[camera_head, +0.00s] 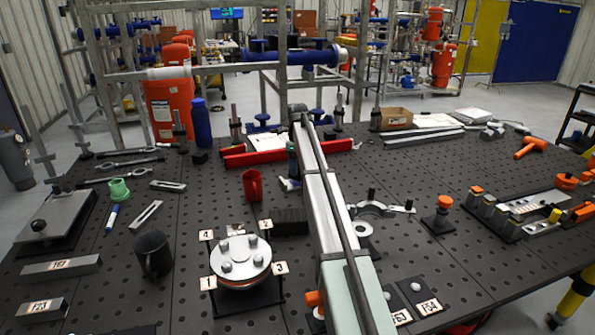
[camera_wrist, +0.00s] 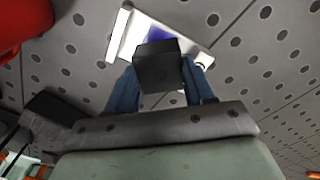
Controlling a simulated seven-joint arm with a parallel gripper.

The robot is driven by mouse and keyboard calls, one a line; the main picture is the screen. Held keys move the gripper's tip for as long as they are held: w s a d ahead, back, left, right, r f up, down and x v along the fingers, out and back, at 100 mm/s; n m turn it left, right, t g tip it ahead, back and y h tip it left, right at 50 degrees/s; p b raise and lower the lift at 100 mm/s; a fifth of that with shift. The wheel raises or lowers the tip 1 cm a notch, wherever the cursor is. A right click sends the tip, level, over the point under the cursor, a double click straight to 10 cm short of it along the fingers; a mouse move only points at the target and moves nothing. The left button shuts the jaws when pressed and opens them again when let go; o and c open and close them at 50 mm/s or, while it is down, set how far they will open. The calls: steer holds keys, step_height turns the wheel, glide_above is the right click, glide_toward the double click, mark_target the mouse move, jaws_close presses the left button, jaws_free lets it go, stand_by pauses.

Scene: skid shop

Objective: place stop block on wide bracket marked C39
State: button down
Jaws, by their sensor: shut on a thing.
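My gripper (camera_wrist: 160,85) has blue fingers and is shut on a dark, square-faced block, the stop block (camera_wrist: 158,66). The block is held over the perforated table. In the head view my gripper (camera_head: 292,162) is mostly hidden behind my arm, near the red mug, and I cannot make out the block there. Beyond the block, the wrist view shows a pale flat piece with a blue patch (camera_wrist: 125,35) on the table; the block covers part of it. I cannot read a C39 mark in either view, so I cannot tell which piece is the wide bracket.
A red mug (camera_head: 252,186) stands left of my gripper. A ribbed black block (camera_head: 290,222) and a round bolted flange (camera_head: 240,256) are nearer. Red bars (camera_head: 248,157) lie behind. A ring-shaped clamp (camera_head: 375,208) lies right of my arm. Bare table shows left of the mug.

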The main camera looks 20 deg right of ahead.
steer(key=shift+f, duration=0.95)
steer(key=shift+f, duration=0.1)
steer(key=shift+c, duration=2.1)
jaws_free()
step_height(320, 180, up, 12)
